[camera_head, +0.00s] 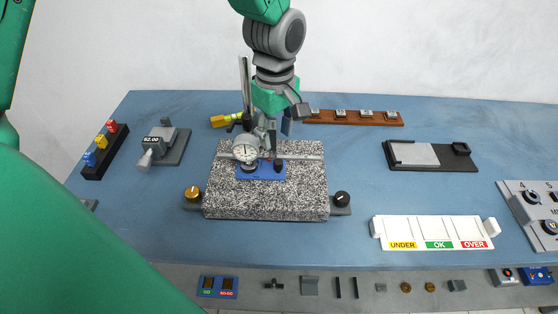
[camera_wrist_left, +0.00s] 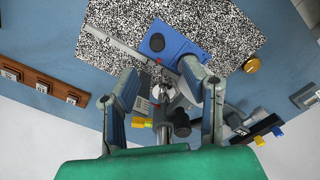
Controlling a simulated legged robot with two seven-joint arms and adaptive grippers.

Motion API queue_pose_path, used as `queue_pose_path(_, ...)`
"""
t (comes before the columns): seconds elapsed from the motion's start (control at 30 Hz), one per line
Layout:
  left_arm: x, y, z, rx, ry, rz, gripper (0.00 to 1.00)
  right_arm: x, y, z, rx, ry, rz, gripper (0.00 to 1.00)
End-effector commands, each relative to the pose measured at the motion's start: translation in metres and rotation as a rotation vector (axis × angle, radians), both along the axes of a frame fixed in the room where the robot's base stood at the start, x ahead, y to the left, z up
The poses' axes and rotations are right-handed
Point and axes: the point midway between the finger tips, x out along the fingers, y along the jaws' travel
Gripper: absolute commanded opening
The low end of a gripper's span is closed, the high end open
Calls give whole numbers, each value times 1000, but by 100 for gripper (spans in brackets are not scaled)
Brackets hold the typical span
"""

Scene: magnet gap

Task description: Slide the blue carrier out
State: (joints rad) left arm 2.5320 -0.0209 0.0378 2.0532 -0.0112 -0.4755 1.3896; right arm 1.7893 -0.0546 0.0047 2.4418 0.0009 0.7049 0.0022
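The blue carrier (camera_head: 267,171) lies on the speckled granite block (camera_head: 265,200), in front of a thin metal rail. A dial gauge (camera_head: 245,149) on an upright post stands over its left part and hides some of it. My left gripper (camera_head: 271,133) is behind and above the carrier, pointing down. In the left wrist view its fingers (camera_wrist_left: 161,78) are apart, with gauge-stand parts showing between them; contact cannot be told. My right gripper is not in view.
A brass knob (camera_head: 193,193) and a black knob (camera_head: 342,198) flank the block. A white UNDER/OK/OVER tray (camera_head: 432,226) is at front right, a dark tray (camera_head: 460,164) behind it. A micrometer (camera_head: 152,149) stands left. Blue table between is clear.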

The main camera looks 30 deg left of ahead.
Motion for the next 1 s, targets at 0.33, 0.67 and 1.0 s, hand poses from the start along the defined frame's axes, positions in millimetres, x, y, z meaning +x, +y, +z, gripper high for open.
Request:
queue_pose_path(0.33,-1,0,-73,-1,3,-1,39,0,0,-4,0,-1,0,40)
queue_pose_path(0.67,1,0,-97,-1,0,-1,39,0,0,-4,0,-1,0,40)
queue_pose_path(1.0,1,0,-97,-1,0,-1,0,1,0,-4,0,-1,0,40)
